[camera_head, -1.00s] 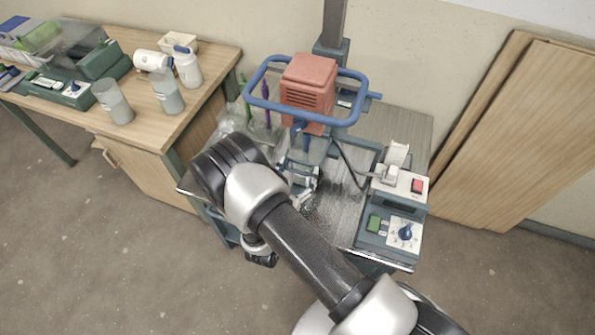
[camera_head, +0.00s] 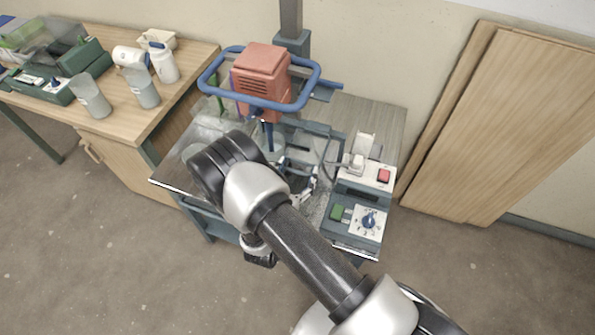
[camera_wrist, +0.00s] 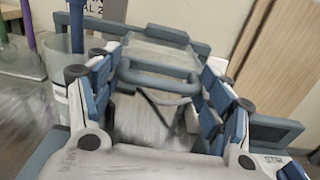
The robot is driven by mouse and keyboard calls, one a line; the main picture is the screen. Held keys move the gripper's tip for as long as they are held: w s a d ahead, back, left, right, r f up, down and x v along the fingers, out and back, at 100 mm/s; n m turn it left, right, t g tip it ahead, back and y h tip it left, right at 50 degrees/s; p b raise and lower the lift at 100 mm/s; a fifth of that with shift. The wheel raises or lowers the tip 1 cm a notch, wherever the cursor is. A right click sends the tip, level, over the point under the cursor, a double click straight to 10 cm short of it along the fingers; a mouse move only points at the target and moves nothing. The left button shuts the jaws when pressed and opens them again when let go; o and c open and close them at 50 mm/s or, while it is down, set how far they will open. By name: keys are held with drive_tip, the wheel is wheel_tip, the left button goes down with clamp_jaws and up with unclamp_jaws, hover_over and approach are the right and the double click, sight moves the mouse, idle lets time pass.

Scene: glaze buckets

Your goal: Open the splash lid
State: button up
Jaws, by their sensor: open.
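The splash lid (camera_wrist: 152,53) appears in the wrist view as a pale, see-through panel in a blue-grey frame, with a rounded blue-grey handle bar (camera_wrist: 160,86) across its near side. It looks shut, but its hinge is not clear. My gripper (camera_wrist: 160,72) is open, with one blue-padded finger on each side of the bar. I cannot tell whether either finger touches it. In the head view my gripper (camera_head: 300,184) is partly hidden by my forearm, below the red mixer motor (camera_head: 264,75) with its blue loop handle (camera_head: 318,83).
A control box (camera_head: 357,215) with a green button and blue dial stands right of my gripper. A wooden bench (camera_head: 150,115) with bottles and beakers stands at left. Boards (camera_head: 495,130) lean on the right wall. Green and purple tools (camera_wrist: 29,25) stand left of my gripper.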

drive_tip(key=shift+o, duration=1.2)
drive_tip(key=shift+s+a+r, duration=0.1)
drive_tip(key=shift+s+r, duration=0.05)
drive_tip(key=shift+o, duration=0.2)
drive_tip(key=v, duration=1.1)
drive_tip(key=shift+s, duration=0.4)
drive_tip(key=s+d+r+m+g+h, duration=0.3)
drive_tip(key=d+r+m+g+h, duration=0.4)
drive_tip(key=d+r+m+g, duration=0.9)
drive_tip(key=s+d+r+m+g+y, duration=0.2)
drive_tip(key=s+d+r+m+y, duration=0.4)
drive_tip(key=s+r+m, duration=0.15)
drive_tip(key=s+a+r+m+t+y, duration=0.3)
drive_tip(key=s+r+m+t+y, duration=0.1)
drive_tip(key=r+m+y, duration=0.3)
drive_tip(key=shift+s+a+r+m+t, duration=0.2)
drive_tip(key=shift+a+r+m+t, duration=0.2)
drive_tip(key=shift+m+t, duration=0.45)
